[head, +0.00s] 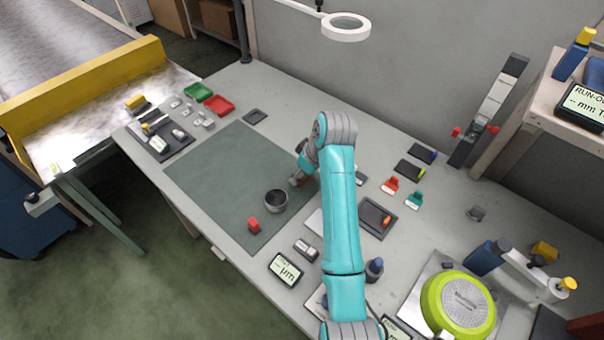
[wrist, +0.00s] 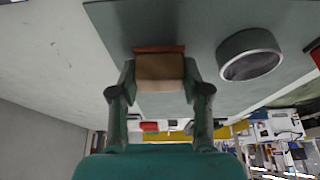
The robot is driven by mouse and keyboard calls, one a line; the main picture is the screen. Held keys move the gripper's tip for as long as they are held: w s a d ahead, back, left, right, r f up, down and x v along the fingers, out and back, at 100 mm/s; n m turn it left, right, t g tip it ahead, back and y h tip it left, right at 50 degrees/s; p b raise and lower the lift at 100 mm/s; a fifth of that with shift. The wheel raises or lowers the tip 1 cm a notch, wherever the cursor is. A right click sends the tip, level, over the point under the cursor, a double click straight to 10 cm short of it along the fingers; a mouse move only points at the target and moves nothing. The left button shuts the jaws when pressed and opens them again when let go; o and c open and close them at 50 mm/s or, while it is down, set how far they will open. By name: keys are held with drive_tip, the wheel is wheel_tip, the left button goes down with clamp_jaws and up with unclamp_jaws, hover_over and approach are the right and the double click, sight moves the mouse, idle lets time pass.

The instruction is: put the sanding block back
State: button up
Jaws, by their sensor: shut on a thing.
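The sanding block (wrist: 160,68), a tan block with a reddish-brown far edge, sits between the two fingers of my gripper (wrist: 160,82) in the wrist view. My gripper is shut on it, over or at the edge of the green-grey mat (head: 215,170). In the head view my gripper (head: 297,180) is partly hidden by my arm, and I cannot make out the block there. I cannot tell whether the block touches the mat. A dark grey round cup (head: 276,201) stands close beside the gripper; it also shows in the wrist view (wrist: 249,55).
A red piece (head: 254,226) stands on the mat near the cup. A dark tray (head: 364,226) with an orange-tipped item lies right of my arm. Red (head: 390,185) and teal (head: 414,200) pieces stand beyond it. The mat's left part is clear.

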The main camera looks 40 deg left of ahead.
drive_tip(key=shift+f, duration=0.4)
drive_tip(key=shift+f, duration=0.1)
drive_tip(key=o, duration=1)
